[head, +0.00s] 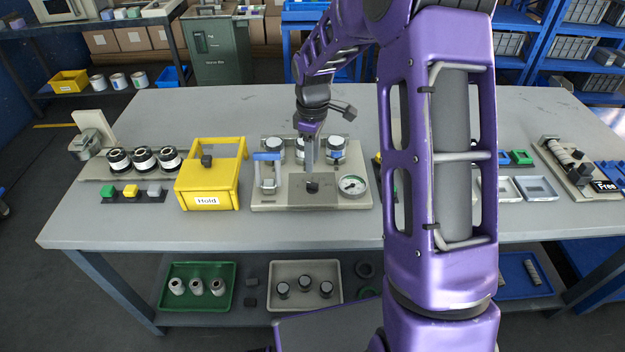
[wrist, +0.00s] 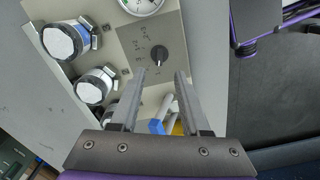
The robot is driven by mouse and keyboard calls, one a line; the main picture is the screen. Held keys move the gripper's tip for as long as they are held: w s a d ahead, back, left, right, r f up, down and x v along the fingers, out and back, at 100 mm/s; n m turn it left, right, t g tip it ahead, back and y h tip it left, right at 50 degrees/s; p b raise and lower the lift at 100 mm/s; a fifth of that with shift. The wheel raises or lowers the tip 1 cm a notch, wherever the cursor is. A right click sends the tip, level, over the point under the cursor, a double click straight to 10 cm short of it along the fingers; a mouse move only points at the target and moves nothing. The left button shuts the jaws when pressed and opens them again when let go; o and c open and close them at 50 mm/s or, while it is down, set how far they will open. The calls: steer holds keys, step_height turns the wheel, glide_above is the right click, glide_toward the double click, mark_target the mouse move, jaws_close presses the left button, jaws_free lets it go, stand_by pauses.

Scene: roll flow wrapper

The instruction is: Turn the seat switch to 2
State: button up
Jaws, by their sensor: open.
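The seat switch, a small black knob (wrist: 158,53), sits on a darker square of the beige panel (head: 257,202). It also shows in the head view (head: 312,187) at the front middle of the panel. My gripper (wrist: 160,74) is open and empty, pointing down at the panel. In the wrist view the knob lies just beyond and between the fingertips. In the head view my gripper (head: 310,168) hangs above and slightly behind the knob, apparently apart from it.
White-capped cylinders (wrist: 62,41) line the panel's back. A yellow "Hold" box (head: 208,188) is farther left. The table's front strip is clear.

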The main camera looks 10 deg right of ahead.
mark_target(312, 183)
step_height(312, 183, down, 8)
steer(key=shift+r, duration=0.1)
steer(key=shift+c, duration=0.3)
jaws_close()
